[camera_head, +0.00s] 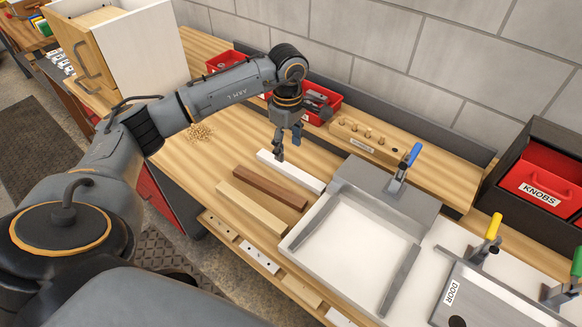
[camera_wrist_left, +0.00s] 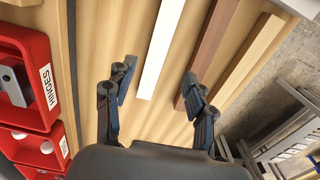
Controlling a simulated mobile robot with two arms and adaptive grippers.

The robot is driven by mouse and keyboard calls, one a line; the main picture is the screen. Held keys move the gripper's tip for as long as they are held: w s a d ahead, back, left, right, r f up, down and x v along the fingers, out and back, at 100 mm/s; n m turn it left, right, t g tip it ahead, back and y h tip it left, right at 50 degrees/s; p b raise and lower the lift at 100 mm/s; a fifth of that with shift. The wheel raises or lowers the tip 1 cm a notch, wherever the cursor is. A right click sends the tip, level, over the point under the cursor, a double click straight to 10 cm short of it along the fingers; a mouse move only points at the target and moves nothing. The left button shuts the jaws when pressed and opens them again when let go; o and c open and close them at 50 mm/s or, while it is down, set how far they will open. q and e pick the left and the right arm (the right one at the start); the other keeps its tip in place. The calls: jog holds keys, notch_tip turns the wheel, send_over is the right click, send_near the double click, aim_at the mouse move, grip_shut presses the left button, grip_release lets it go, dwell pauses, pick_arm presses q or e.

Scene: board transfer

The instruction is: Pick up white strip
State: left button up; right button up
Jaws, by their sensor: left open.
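The white strip (camera_head: 291,172) lies flat on the wooden workbench, behind a dark brown strip and a light wood strip. In the left wrist view the white strip (camera_wrist_left: 160,50) runs lengthwise between my open fingers. My left gripper (camera_head: 288,141) is open and points down above the left part of the strip. In the left wrist view the left gripper (camera_wrist_left: 158,88) appears empty, with one finger left of the white strip and the other over the brown strip. A gap between gripper and strip cannot be judged exactly. My right gripper is not in view.
The brown strip (camera_head: 270,187) and light wood strip (camera_head: 252,206) lie parallel in front. A metal tray fixture (camera_head: 352,245) with a blue-handled clamp (camera_head: 405,168) stands right. Red bins (camera_head: 325,98) stand behind, and a wooden peg block (camera_head: 365,142) is back right.

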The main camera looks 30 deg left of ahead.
aim_at(290, 169)
pick_arm(q)
notch_tip(290, 169, down, 2)
jog(key=shift+f, duration=0.1)
jog(key=shift+w+d+f, duration=0.15)
jog(key=shift+f, duration=0.05)
notch_tip(290, 169, down, 4)
jog(key=p, duration=0.2)
jog(key=shift+f+p, duration=0.1)
jog(key=shift+p, duration=0.3)
jog(key=shift+f, duration=0.5)
jog(key=shift+c, duration=0.2)
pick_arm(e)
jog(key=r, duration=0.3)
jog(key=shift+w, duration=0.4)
pick_arm(q)
grip_shut()
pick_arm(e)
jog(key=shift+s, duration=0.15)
